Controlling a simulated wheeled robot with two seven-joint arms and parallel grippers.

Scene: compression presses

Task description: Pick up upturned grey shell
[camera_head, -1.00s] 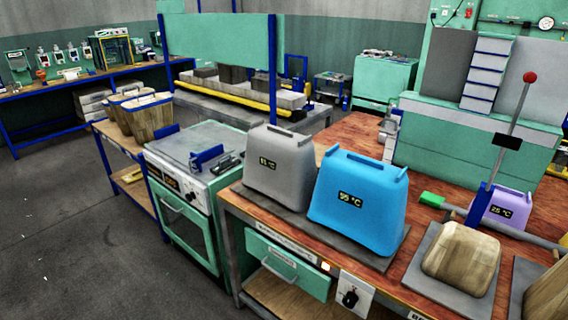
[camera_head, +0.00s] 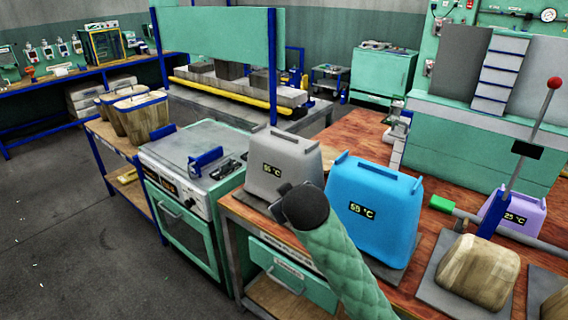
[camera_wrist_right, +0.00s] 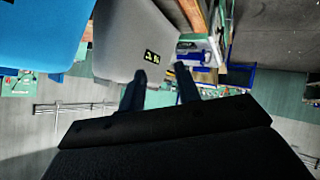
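The upturned grey shell (camera_head: 283,160) stands on a dark plate at the left end of the wooden bench, with a small temperature display on its front. My right gripper (camera_head: 284,190), black on a green padded arm, is in front of the shell's lower right part in the head view and hides some of it. In the right wrist view the grey shell (camera_wrist_right: 135,40) is upside down ahead of the two dark fingers. The right gripper (camera_wrist_right: 160,73) is open, its fingers apart with nothing held between them. My left gripper is out of view.
A blue shell (camera_head: 374,205) stands close to the right of the grey one. A purple shell (camera_head: 514,214), a lever press (camera_head: 520,150) and a wooden block (camera_head: 478,268) are farther right. A stove-like unit (camera_head: 192,170) adjoins the bench's left end.

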